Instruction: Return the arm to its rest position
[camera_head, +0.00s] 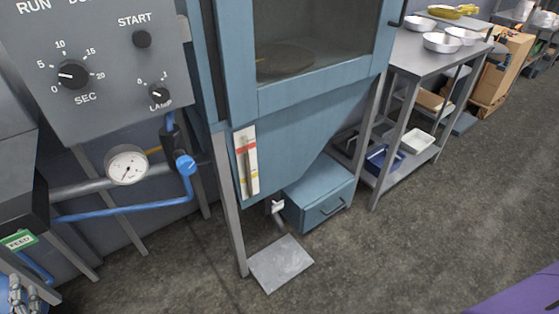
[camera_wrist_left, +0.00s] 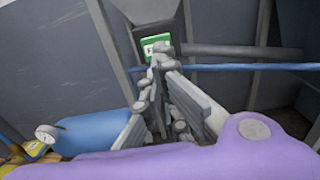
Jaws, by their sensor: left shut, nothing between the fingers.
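My left gripper (camera_head: 22,292) shows at the bottom left corner of the head view, below a green FEED label (camera_head: 19,241) on a dark box. In the left wrist view my left gripper (camera_wrist_left: 163,68) has its grey fingers together with nothing held, in front of a grey wall and a blue pipe (camera_wrist_left: 235,67). A purple part of my own body crosses the bottom of that view. My right gripper is not seen; a purple part of mine shows at the bottom right of the head view.
A blue cabinet (camera_head: 300,100) with a window stands in the middle. A control panel (camera_head: 100,105), a gauge (camera_head: 126,164) and a blue pipe (camera_head: 125,210) are at left. A metal table (camera_head: 415,60) with white bowls stands back right. The floor at right is clear.

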